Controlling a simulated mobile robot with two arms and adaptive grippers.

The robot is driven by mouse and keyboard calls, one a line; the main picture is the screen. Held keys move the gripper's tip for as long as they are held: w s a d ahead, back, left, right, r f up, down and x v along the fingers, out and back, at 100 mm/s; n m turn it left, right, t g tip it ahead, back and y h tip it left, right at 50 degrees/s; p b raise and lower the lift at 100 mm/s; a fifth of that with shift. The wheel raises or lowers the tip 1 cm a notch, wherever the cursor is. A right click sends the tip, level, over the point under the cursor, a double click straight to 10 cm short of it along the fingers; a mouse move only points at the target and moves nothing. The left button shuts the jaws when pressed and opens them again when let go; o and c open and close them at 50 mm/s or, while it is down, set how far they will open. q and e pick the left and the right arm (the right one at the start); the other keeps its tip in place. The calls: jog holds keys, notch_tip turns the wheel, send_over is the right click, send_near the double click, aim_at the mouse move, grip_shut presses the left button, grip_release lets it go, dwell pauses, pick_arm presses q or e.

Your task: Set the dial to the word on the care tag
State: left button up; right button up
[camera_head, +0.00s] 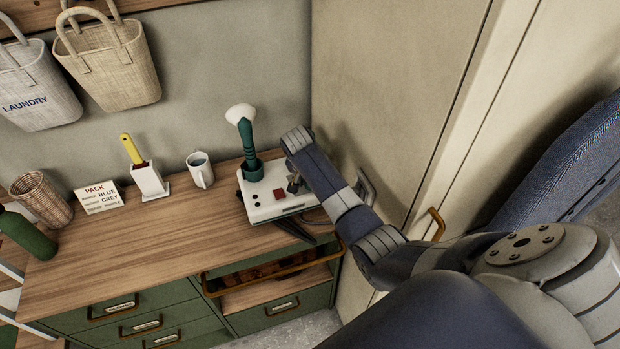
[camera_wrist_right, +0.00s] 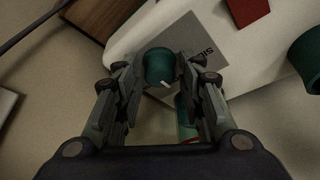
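A white appliance (camera_head: 268,206) stands at the right end of the wooden bench. Its teal dial (camera_wrist_right: 160,65) with a short white mark shows in the right wrist view. A grey plate (camera_wrist_right: 196,48) beside the dial bears letters that read "SIL", the rest cut off by the finger. My right gripper (camera_wrist_right: 161,78) reaches the appliance's right side, its fingertips on either side of the dial. I cannot tell whether they press on it. In the head view my right gripper (camera_head: 293,182) is partly hidden by its own arm. I make out no care tag. My left gripper is out of view.
A teal handle with a white head (camera_head: 245,130) stands up from the appliance. A white mug (camera_head: 200,172), a white holder (camera_head: 150,182), a "PACK" card (camera_head: 99,198) and a wicker basket (camera_head: 40,198) stand left. An open drawer (camera_head: 262,265) sticks out below. Bare wood (camera_head: 150,240) lies in front.

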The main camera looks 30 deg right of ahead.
jog(key=v, duration=1.2)
dwell(0.6)
